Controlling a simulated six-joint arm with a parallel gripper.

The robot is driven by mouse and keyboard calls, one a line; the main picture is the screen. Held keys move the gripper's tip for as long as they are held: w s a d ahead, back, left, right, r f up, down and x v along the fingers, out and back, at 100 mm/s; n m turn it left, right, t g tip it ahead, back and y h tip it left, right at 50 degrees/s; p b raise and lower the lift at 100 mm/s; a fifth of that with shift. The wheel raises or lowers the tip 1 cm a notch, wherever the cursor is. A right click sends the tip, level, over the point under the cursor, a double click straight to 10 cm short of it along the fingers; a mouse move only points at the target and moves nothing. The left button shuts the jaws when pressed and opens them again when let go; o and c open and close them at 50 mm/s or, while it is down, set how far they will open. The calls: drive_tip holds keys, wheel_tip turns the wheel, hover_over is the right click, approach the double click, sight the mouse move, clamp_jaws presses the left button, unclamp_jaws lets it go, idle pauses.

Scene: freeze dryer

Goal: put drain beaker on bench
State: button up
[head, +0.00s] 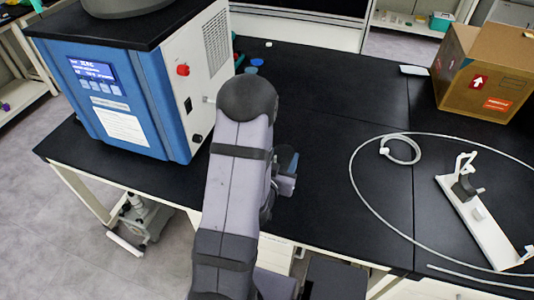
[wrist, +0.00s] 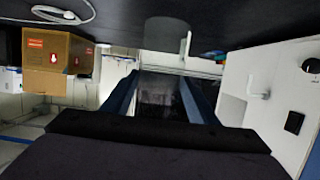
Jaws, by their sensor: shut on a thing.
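My gripper (wrist: 160,100) shows in the wrist view as two blue fingers. They are shut on a dark, see-through thing, which I take to be the drain beaker (wrist: 161,94); its outline is hard to make out. In the head view my gripper (head: 288,176) is mostly hidden behind my arm, over the front part of the black bench (head: 335,105), and the beaker cannot be made out there. The wrist view is upside down, with the bench along the top. I cannot tell how high the beaker is above the bench.
The blue and white freeze dryer (head: 140,85) stands left of my arm, with a small spout (wrist: 258,84) on its side. Small blue caps (head: 254,65) lie behind my arm. A cardboard box (head: 490,70), a coiled tube (head: 400,150) and a white stand (head: 480,220) are right. The middle bench is clear.

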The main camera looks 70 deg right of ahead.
drive_tip(key=w+d+f+n+t+b, duration=0.1)
drive_tip(key=w+d+f+t+b, duration=0.15)
drive_tip(key=w+d+b, duration=0.35)
drive_tip(key=w+d+f+n+t+b, duration=0.1)
drive_tip(key=w+d+f+n+b, duration=0.2)
drive_tip(key=w, duration=0.6)
drive_tip(key=w+d+f+t+b, duration=0.1)
drive_tip(key=w+d+f+b, duration=0.25)
drive_tip(key=w+b, duration=0.35)
drive_tip(key=w+d+r+n+t+y+b, duration=0.3)
drive_tip(key=w+r+n+t+y+b, duration=0.1)
drive_tip(key=r+n+t, duration=0.1)
drive_tip(key=shift+w+d+r+t, duration=0.25)
drive_tip(key=shift+d+r+t, duration=0.2)
drive_tip(key=shift+r, duration=0.75)
drive_tip(key=shift+f+b, duration=1)
drive_tip(key=shift+f, duration=2.95)
